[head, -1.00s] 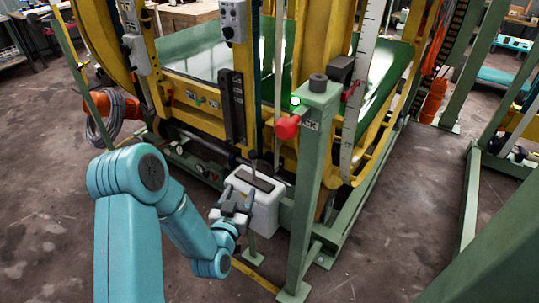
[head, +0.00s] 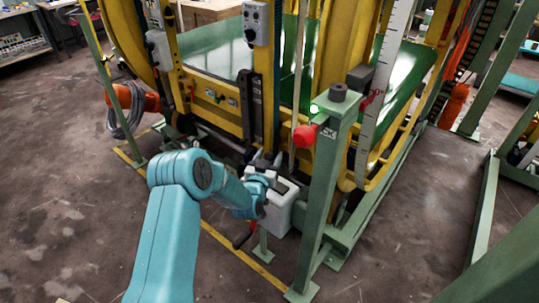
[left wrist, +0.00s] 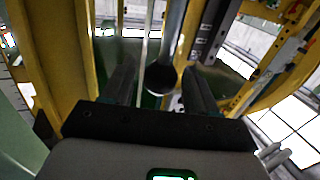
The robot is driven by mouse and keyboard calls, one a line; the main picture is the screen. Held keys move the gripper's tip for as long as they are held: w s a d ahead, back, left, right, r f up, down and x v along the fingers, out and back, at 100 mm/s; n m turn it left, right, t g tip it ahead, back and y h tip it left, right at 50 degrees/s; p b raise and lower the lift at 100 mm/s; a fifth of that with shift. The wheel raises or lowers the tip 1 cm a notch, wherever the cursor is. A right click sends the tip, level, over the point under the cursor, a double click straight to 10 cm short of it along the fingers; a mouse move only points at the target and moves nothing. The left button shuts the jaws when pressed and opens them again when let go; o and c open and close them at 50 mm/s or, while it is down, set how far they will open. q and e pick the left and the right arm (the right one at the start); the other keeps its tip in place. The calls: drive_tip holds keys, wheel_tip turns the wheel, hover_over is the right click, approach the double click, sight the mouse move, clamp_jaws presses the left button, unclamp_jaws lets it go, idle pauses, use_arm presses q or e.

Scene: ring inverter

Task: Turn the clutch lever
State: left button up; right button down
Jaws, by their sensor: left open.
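My left gripper (head: 265,158) is open at the top of the white box (head: 281,212), beside the green post. In the left wrist view its two dark fingers (left wrist: 160,88) stand apart. A dark rod with a round end (left wrist: 162,76), which looks like the clutch lever, shows between them. I cannot tell whether either finger touches it. In the head view the lever is hidden or too small to make out at the gripper. My right gripper is out of view.
A dark crank with a red part (head: 243,236) shows below the wrist. The yellow machine frame (head: 215,97) is behind. Floor at left is open.

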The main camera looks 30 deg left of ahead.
use_arm(q)
drive_tip(key=shift+w, duration=0.2)
clamp_jaws()
drive_tip(key=a+f+n+g+h+b, duration=0.1)
drive_tip(key=a+n+b, duration=0.4)
drive_tip(key=a+b, duration=0.1)
drive_tip(key=shift+w+g+b, duration=0.25)
drive_tip(key=shift+g+b, duration=0.15)
drive_tip(key=shift+b, duration=0.5)
